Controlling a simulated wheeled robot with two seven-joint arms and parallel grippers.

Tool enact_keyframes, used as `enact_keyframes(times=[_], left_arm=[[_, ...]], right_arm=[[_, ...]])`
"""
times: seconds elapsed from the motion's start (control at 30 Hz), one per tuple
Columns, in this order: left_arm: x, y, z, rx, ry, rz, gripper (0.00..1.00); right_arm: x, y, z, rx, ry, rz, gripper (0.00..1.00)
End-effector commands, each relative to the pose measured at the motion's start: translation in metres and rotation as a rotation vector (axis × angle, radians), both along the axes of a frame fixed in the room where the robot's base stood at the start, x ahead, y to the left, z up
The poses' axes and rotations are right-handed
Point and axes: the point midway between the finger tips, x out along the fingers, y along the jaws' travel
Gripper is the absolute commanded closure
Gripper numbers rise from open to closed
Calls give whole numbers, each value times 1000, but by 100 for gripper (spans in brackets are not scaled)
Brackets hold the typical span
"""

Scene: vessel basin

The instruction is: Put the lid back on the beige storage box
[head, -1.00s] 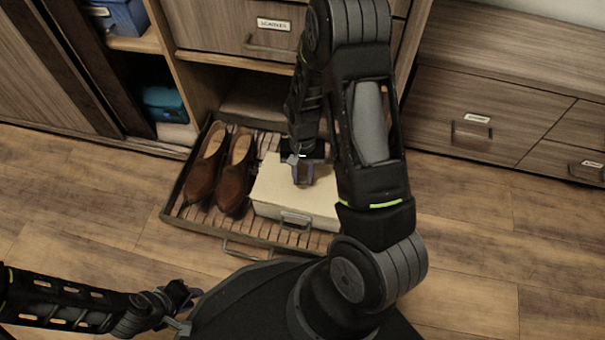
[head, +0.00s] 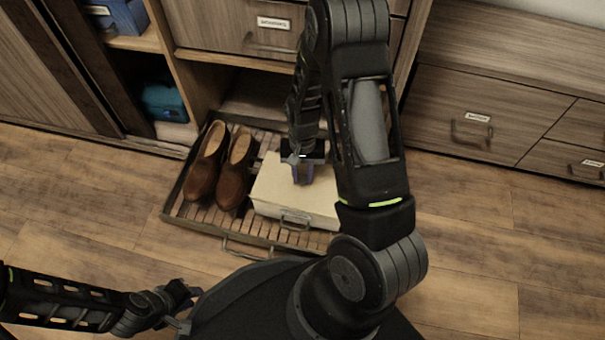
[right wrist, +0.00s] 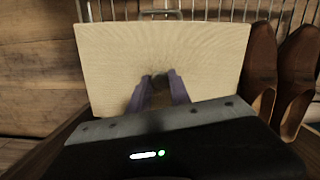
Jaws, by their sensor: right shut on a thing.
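The beige storage box (head: 290,207) stands in the pulled-out slatted tray, with a metal handle on its front. Its pale beige lid (head: 273,182) lies over the box top, and it fills much of the right wrist view (right wrist: 165,60). My right gripper (head: 302,178) points down at the middle of the lid. In the right wrist view its purple fingers (right wrist: 158,88) are close together on a small dark part at the lid's centre, mostly hidden between the fingertips. My left gripper (head: 190,305) is low at the left, away from the box; its jaws are too small to judge.
A pair of brown shoes (head: 232,178) stands left of the box in the slatted tray (head: 200,217). The cabinet drawer (head: 240,25) is above the tray's back. Blue items (head: 165,103) sit in the shelves at left. Wooden floor (head: 470,230) is clear at the right.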

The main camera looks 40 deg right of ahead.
Motion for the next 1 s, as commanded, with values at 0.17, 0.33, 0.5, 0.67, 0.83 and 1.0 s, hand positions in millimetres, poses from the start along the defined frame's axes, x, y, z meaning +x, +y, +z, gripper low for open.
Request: enact_keyframes(times=[0.17,0.33,0.5,0.67,0.83,1.0], left_arm=[[0,0,0,0,0,0,74],[0,0,1,0,0,0,74],[0,0,1,0,0,0,74],[0,0,1,0,0,0,74],[0,0,1,0,0,0,74],[0,0,1,0,0,0,74]], right_arm=[[0,0,0,0,0,0,100],[0,0,-2,0,0,0,100],[0,0,-2,0,0,0,100],[0,0,-2,0,0,0,100],[0,0,-2,0,0,0,66],[0,0,-2,0,0,0,52]])
